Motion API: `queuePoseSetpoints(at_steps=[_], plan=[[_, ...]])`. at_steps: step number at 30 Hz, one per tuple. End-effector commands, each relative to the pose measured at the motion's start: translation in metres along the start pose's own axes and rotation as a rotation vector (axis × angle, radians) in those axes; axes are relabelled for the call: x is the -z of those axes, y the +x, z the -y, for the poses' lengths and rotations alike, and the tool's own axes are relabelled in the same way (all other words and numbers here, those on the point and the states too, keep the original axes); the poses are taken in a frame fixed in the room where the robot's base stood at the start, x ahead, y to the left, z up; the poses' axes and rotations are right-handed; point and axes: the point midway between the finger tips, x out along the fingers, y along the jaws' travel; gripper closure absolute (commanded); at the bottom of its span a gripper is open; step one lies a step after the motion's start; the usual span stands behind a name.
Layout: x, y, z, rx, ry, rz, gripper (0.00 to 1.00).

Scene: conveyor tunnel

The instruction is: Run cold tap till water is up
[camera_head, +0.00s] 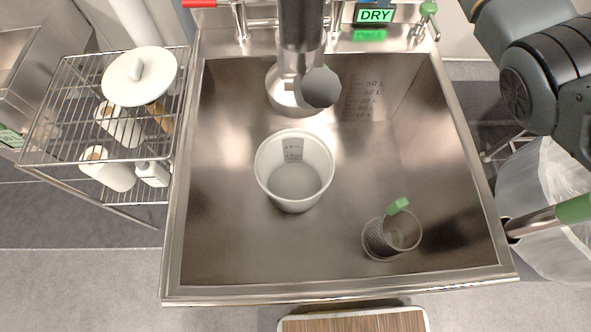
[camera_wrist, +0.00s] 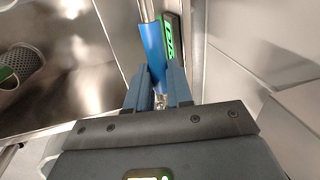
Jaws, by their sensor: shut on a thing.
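The steel sink (camera_head: 230,245) has level marks (camera_head: 370,98) in litres on its back wall. Its bottom looks bare and no water shows. A lit green display (camera_head: 375,15) above it reads DRY. In the wrist view the two blue fingers of my gripper (camera_wrist: 158,82) are shut on a blue tap handle (camera_wrist: 152,45), beside the edge of the lit display (camera_wrist: 174,38). The grey spout (camera_head: 300,40) reaches over the sink. A red handle (camera_head: 198,3) is at the upper left.
A white bucket (camera_head: 294,170) stands in the sink under the spout, seemingly empty. A mesh strainer (camera_head: 392,238) with a green tab lies at right. A green-handled lever (camera_head: 428,10) is at the back right, another green handle (camera_head: 575,208) at right. A wire rack (camera_head: 60,140) stands left.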

Motion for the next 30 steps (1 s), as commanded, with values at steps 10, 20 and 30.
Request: queuePoseSetpoints(at_steps=[10, 20, 30], plan=[[-0.006, -0.009, -0.011, -0.004, 0.112, -0.020, 1.00], [-0.015, -0.013, -0.034, -0.003, 0.357, -0.067, 1.00], [-0.018, -0.009, -0.046, 0.000, 0.489, -0.094, 1.00]])
